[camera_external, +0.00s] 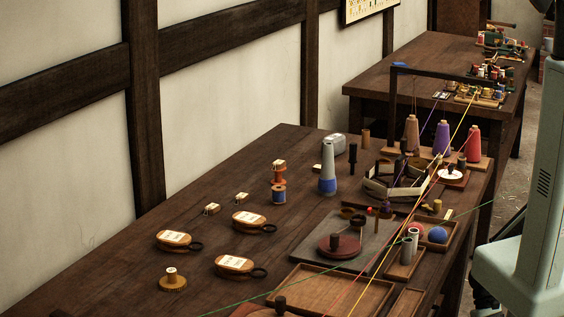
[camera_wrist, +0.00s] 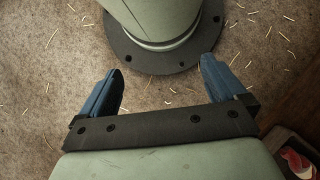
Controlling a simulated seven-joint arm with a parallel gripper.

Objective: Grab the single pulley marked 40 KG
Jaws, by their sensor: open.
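Three oval wooden pulley blocks with white labels and dark rings lie on the dark workbench (camera_external: 130,262) in the external view. One pulley (camera_external: 179,241) is at the left, one pulley (camera_external: 254,222) is farther back, and one pulley (camera_external: 240,267) is nearer the front. Their labels are too small to read, so I cannot tell which is marked 40 KG. My gripper (camera_wrist: 160,66) shows in the wrist view, with its two blue fingers wide apart and nothing between them. It is over the floor beside my own base, away from the pulleys, and is not visible in the external view.
A small round wooden piece (camera_external: 172,281) stands near the pulleys. A grey-and-blue bottle-shaped object (camera_external: 328,171), stacked spools (camera_external: 279,186), a wooden tray (camera_external: 301,285) and thread cones (camera_external: 442,138) crowd the bench's middle and right. Coloured threads stretch across the right side. The bench's left front is clear.

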